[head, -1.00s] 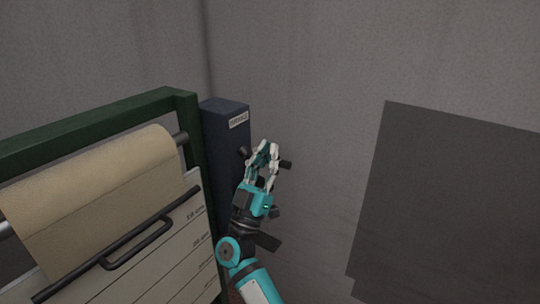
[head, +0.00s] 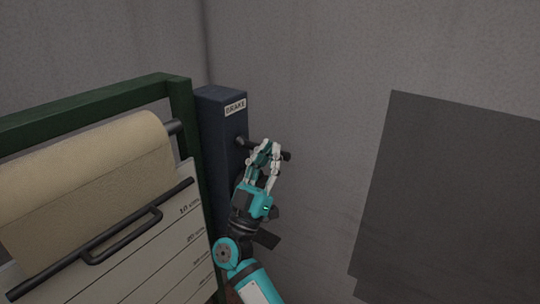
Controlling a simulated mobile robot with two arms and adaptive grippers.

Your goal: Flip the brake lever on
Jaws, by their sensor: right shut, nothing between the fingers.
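The brake unit (head: 226,130) is a dark blue upright box with a white "BRAKE" label (head: 235,107) near its top. A black lever (head: 285,156) sticks out from the box's right side, its knob to the right of my right gripper. A round dark pivot (head: 242,141) shows on the box's face. My right gripper (head: 263,152) is shut and empty, its fingertips in front of the lever's middle. The fingers hide part of the lever; I cannot tell whether they touch it. My left gripper is not in view.
A green frame (head: 90,112) stands at the left with a roll of tan material (head: 85,180). Below it is a white marked board (head: 150,250) with a black bar handle (head: 125,240). A grey panel (head: 450,190) is on the right. The wall between is bare.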

